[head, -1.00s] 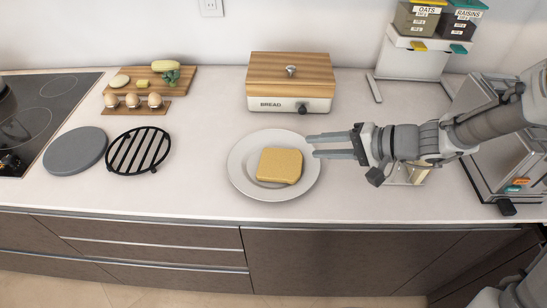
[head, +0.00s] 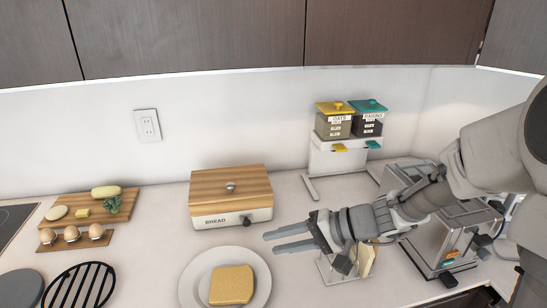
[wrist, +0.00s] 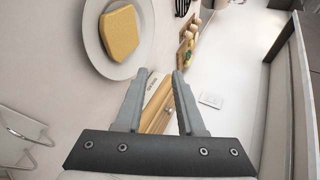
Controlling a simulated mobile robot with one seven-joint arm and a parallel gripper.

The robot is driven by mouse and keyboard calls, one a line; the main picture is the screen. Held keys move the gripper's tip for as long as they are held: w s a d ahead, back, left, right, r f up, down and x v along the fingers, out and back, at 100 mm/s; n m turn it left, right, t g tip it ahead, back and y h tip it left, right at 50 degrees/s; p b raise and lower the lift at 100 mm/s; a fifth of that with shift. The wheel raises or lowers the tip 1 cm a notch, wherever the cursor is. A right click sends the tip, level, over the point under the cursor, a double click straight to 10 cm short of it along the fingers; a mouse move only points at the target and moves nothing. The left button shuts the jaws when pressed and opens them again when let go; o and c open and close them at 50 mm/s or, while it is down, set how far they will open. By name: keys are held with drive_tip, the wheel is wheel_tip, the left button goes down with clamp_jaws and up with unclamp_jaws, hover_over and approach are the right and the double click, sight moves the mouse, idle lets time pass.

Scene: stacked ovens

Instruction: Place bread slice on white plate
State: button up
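A yellow-tan bread slice (head: 231,284) lies flat on the white plate (head: 190,277), inside its rim. In the wrist view the bread slice (wrist: 121,33) and the plate (wrist: 147,40) show at the upper left. My gripper (head: 271,242) is above the counter, up and to the right of the plate, in front of the bread box. Its two fingers are apart with nothing between them, and it does not touch the bread. The wrist view also shows my gripper (wrist: 161,77) open and empty.
The wooden-lidded bread box (head: 231,198) stands behind the plate. A clear holder (head: 345,266) with something pale in it is under my arm. A dispenser stand (head: 345,157) and a metal appliance (head: 450,235) are at right. A black trivet (head: 80,287) and board with eggs (head: 75,237) are at left.

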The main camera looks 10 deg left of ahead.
drive_tip(key=s+d+r+t+h, duration=0.2)
drive_tip(key=s+d+r+h, duration=0.3)
drive_tip(key=s+d+h, duration=0.1)
drive_tip(key=s+d+r+n+t+h, duration=0.1)
drive_tip(key=s+d+r+t+h, duration=0.1)
drive_tip(key=s+d+r+h, duration=0.3)
drive_tip(key=shift+s+d+h, duration=0.6)
drive_tip(key=shift+s+d, duration=1.5)
drive_tip(key=shift+d, duration=1.2)
